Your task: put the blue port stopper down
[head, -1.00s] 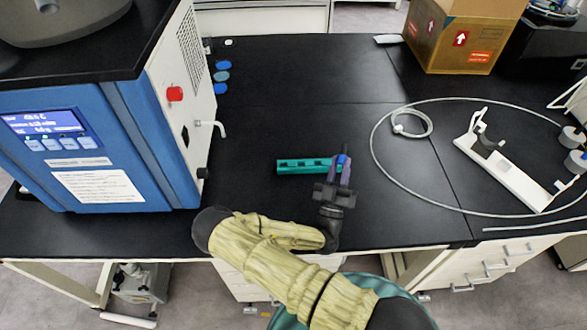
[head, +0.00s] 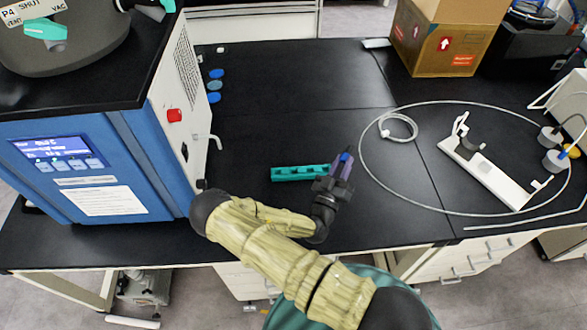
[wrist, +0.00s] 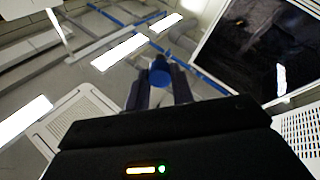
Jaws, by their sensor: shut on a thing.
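My gripper (head: 343,163) is over the middle of the black bench, just right of the teal rack, with its fingers pointing away from me. It is shut on the blue port stopper (wrist: 160,73), whose round blue face shows between the fingertips in the wrist view. In the head view only a small bit of blue (head: 345,157) shows there, mostly hidden by the fingers. How high the stopper is above the bench is hard to tell.
A teal rack (head: 300,173) lies left of my gripper. A tubing loop (head: 362,150) and a white stand (head: 485,172) are on the right. The bench behind the rack (head: 290,115) is clear.

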